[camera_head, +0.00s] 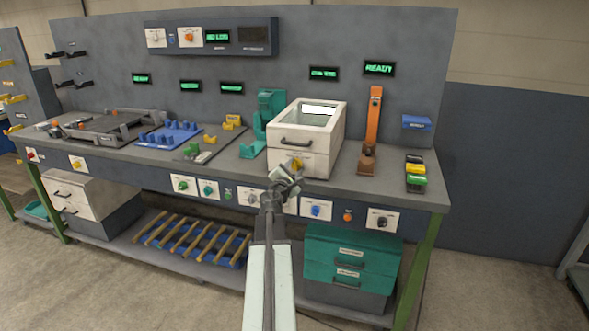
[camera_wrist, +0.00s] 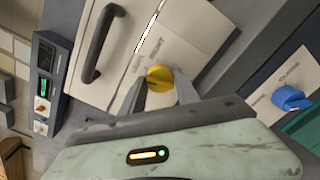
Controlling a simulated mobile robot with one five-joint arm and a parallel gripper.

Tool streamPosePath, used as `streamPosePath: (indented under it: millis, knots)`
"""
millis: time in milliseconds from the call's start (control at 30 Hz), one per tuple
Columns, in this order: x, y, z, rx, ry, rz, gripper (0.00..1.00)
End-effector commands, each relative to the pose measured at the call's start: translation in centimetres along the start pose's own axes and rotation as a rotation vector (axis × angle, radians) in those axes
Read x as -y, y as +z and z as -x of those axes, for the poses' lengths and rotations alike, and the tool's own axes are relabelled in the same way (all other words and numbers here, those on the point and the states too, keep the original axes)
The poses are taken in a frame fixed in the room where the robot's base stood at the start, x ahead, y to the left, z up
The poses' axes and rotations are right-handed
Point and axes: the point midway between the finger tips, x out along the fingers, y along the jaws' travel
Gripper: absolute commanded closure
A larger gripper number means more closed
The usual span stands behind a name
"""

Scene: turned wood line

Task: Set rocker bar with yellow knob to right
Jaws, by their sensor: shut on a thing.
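The yellow knob (camera_head: 297,163) is on the front face of a white box with a glass-like top (camera_head: 322,115), low down below its dark handle. In the wrist view the round yellow knob (camera_wrist: 160,77) shows between my two fingertips, which touch its sides. My gripper (camera_head: 291,172) reaches up to the box front from below and is shut on the knob; it also shows in the wrist view (camera_wrist: 160,92). Small lettering stands on the panel beside the knob, too small to read surely. The fingers hide part of the knob, and its setting is unclear.
The box's dark handle (camera_wrist: 98,43) lies close to my gripper. A blue knob (camera_wrist: 288,97) is on the panel at the right in the wrist view. An orange lever (camera_head: 373,115) stands right of the box. A teal drawer unit (camera_head: 345,245) is below the bench.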

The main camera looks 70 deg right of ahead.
Motion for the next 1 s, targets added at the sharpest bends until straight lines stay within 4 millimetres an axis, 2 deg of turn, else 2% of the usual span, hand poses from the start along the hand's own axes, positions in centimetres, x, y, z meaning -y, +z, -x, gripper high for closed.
streamPosePath:
  millis: [1000]
  knots:
    - [0.17, -0.02, 0.12, 0.001, -0.002, -0.511, 1.0]
